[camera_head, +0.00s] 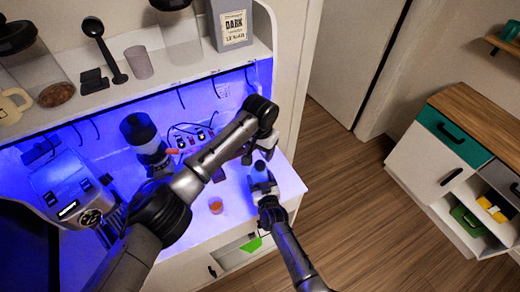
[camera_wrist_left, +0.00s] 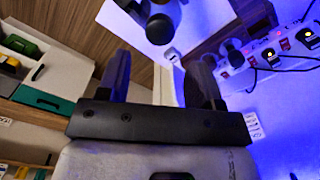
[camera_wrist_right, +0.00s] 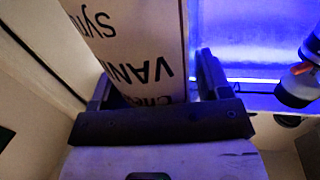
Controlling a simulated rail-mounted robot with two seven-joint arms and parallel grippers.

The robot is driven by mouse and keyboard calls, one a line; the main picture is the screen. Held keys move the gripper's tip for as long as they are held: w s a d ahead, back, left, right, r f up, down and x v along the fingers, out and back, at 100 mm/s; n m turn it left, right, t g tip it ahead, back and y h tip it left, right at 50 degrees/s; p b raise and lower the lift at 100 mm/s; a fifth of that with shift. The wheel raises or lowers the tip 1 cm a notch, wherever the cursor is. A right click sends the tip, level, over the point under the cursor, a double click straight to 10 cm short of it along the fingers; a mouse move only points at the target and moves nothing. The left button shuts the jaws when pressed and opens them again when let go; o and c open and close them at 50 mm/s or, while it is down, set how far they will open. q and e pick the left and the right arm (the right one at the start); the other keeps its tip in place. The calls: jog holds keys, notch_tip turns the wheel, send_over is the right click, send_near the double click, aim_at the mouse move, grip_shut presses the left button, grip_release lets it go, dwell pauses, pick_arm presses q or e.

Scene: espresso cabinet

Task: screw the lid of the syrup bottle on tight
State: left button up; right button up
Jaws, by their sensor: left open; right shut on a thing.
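The syrup bottle (camera_wrist_right: 135,40) has a white label with dark lettering and fills the space between the fingers of my right gripper (camera_wrist_right: 155,90), which is shut on it. In the head view the bottle (camera_head: 262,178) stands at the right end of the lit counter, above my right gripper (camera_head: 266,198). My left gripper (camera_head: 254,152) is just above the bottle's top, with its fingers apart. In the left wrist view its fingers (camera_wrist_left: 160,85) are open, with nothing clearly between them. I cannot make out the lid or how it sits.
A small cup with orange contents (camera_head: 215,205) stands on the counter left of the bottle. An espresso machine (camera_head: 72,198) and a grinder (camera_head: 140,130) stand further left. Switched sockets (camera_wrist_left: 285,50) and cables are at the back. A shelf (camera_head: 160,82) overhangs the counter.

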aim_at(260, 164)
pick_arm(q)
jog(key=shift+n, duration=1.3)
jog(key=shift+f, duration=0.1)
jog(key=shift+f, duration=3.95)
jog(key=c, duration=0.9)
jog(key=m, duration=0.4)
jog(key=shift+m, duration=0.4)
